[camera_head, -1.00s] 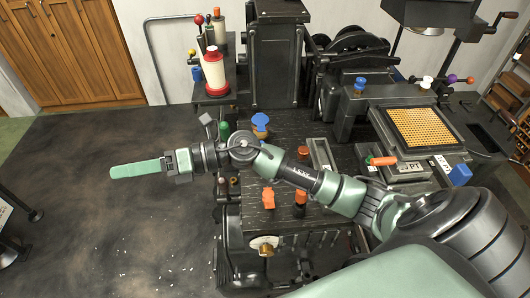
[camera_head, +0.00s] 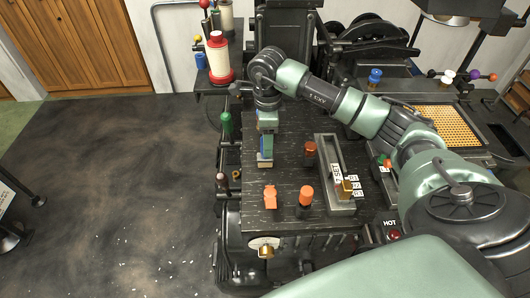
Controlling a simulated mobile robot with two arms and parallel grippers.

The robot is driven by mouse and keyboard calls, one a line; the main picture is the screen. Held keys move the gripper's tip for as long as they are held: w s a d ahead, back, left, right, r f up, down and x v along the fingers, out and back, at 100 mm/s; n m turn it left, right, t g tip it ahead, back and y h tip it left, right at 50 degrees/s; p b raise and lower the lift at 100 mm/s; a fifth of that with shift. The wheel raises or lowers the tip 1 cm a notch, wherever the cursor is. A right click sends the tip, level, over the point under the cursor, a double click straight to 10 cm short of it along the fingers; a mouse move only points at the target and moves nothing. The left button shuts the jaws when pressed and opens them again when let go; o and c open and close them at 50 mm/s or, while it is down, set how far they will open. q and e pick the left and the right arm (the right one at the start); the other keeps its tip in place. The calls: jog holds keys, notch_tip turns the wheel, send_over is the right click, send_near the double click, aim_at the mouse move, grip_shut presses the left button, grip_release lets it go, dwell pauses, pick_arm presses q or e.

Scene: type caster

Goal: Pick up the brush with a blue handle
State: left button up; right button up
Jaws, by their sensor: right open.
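My right gripper (camera_head: 266,143) points down over the dark workbench top (camera_head: 285,170), at its left side. It is open, and its green fingers are seen nearly edge-on from above. Blue shows beside and between the fingers, where the blue-handled brush appears to be. The hand and fingers cover most of that spot, so the brush's outline and any contact cannot be made out. My left gripper is not in view.
A metal tray (camera_head: 327,153) with lettered blocks lies right of the gripper. Orange pieces (camera_head: 270,197) (camera_head: 306,195) stand near the front edge, and a brown knob (camera_head: 310,148) is close by. A red-and-white spool (camera_head: 218,57) stands at back left.

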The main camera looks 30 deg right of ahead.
notch_tip(320, 180, down, 4)
jog(key=shift+w+a+r+p, duration=0.1)
jog(key=shift+a+p, duration=0.05)
jog(key=shift+p, duration=0.85)
jog(key=shift+f, duration=0.5)
grip_shut()
jog(key=shift+r, duration=0.15)
